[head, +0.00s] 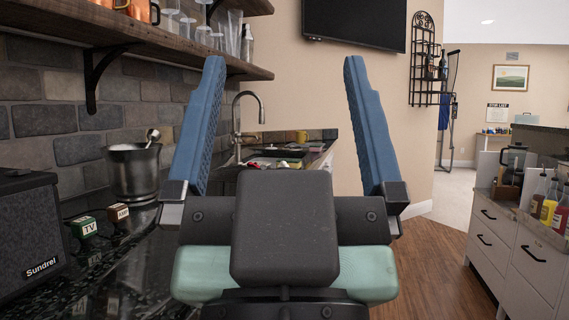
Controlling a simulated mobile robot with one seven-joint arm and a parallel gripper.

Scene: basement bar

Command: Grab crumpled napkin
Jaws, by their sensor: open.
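My gripper (284,60) is in the middle of the head view, with its two blue ribbed fingers pointing up and spread wide apart. Nothing is held between the fingers. I cannot make out a crumpled napkin for certain. Small pale and coloured items (275,163) lie by the sink beyond the gripper, too small to identify. My gripper and its body hide part of the counter behind them.
A dark stone counter (125,280) runs along the left, with a black speaker (30,228), a metal bucket (135,170) and small boxes. A wooden shelf (140,35) hangs above. White drawers (505,240) stand right; wooden floor (430,270) between is clear.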

